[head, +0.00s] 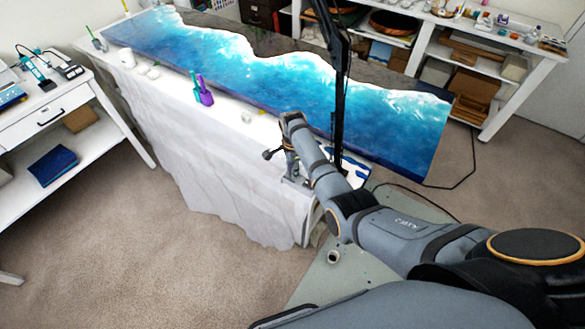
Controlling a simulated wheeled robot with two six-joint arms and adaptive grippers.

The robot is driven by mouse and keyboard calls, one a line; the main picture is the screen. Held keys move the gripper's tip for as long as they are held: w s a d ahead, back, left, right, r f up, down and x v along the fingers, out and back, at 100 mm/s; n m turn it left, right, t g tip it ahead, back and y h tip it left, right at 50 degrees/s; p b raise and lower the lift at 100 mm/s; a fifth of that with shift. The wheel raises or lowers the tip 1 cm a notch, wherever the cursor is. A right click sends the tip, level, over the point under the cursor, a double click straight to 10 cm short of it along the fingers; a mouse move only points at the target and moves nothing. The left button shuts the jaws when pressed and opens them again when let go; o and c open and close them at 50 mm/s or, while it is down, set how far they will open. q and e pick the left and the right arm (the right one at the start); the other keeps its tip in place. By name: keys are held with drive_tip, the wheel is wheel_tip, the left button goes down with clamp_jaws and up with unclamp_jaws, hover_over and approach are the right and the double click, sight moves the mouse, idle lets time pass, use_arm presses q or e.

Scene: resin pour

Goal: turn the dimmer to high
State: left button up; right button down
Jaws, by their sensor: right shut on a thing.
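My right arm comes in from the right, and its gripper (289,168) is at the near right end of the white-draped table (215,165), beside a tall black stand (341,100). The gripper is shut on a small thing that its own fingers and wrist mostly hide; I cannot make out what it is. I cannot pick out the dimmer or its setting clearly at this size. My left gripper is not in view.
A long blue-and-white resin panel (225,60) lies along the table. Green and purple cups (205,94) stand near its front edge. A white side desk (50,115) is at left, shelves (460,80) at the back right. Carpet (180,235) in front is clear.

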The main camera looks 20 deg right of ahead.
drive_tip(key=c, duration=1)
unclamp_jaws()
wheel_tip(320, 180, up, 12)
